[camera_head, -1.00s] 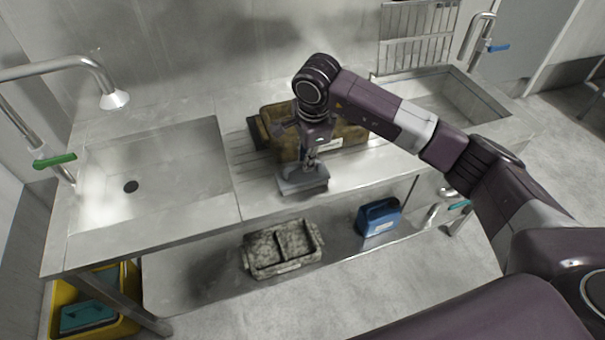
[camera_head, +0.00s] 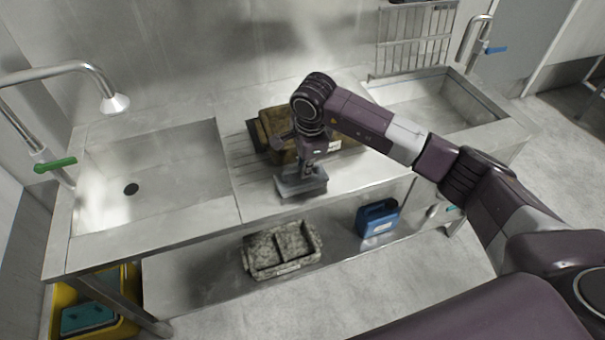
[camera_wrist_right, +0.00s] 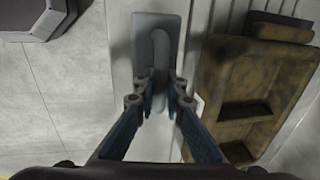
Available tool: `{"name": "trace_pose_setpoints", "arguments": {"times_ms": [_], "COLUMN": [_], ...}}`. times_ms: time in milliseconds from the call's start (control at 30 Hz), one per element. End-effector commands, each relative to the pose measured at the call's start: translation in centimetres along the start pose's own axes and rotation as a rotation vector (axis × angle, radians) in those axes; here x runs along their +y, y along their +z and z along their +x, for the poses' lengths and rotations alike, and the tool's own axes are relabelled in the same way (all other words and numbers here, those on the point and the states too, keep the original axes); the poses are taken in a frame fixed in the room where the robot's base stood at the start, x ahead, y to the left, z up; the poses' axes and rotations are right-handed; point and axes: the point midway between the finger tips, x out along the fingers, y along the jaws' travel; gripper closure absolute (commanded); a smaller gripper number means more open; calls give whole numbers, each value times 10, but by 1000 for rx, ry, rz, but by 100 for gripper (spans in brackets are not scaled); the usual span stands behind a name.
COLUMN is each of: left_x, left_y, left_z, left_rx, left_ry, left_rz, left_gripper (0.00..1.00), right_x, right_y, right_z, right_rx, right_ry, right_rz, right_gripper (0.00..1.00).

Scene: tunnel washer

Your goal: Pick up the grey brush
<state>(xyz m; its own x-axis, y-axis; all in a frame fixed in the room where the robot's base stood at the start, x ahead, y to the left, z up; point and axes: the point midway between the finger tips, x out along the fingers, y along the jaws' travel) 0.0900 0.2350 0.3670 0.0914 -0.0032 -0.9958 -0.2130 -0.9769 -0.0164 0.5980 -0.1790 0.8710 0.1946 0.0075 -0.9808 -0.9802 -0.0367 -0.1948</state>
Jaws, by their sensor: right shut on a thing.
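The grey brush (camera_head: 302,184) lies on the steel counter near its front edge, in front of a brown crate. In the right wrist view the brush (camera_wrist_right: 143,40) shows as a flat grey block with a raised handle. My right gripper (camera_head: 307,170) points down over the brush. In the right wrist view its blue fingers (camera_wrist_right: 158,92) are closed around the near end of the handle. The brush looks to be at counter height; I cannot tell whether it still touches the counter. My left gripper is not in view.
A brown compartmented crate (camera_head: 268,130) stands right behind the brush. Sinks lie left (camera_head: 150,170) and right (camera_head: 440,105). A speckled grey tray (camera_head: 283,267) and a blue container (camera_head: 378,220) are on the lower shelf. A yellow bin (camera_head: 128,325) stands at lower left.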

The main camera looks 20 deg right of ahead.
Motion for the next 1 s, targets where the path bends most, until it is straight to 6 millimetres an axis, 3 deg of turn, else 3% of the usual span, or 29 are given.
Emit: {"name": "trace_pose_setpoints", "arguments": {"times_ms": [167,367,800,1000], "left_x": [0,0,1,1], "left_y": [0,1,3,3], "left_z": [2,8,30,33], "left_rx": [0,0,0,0], "left_ry": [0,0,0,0], "left_rz": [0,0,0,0], "left_gripper": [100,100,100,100], "right_x": [-2,-9,-32,-37], "right_y": [0,0,0,0], "right_z": [-7,-34,-152,-184], "right_rx": [0,0,-1,0], "right_ry": [-3,-8,-6,-3], "right_rz": [0,0,0,1], "right_gripper": [100,100,100,100]}}
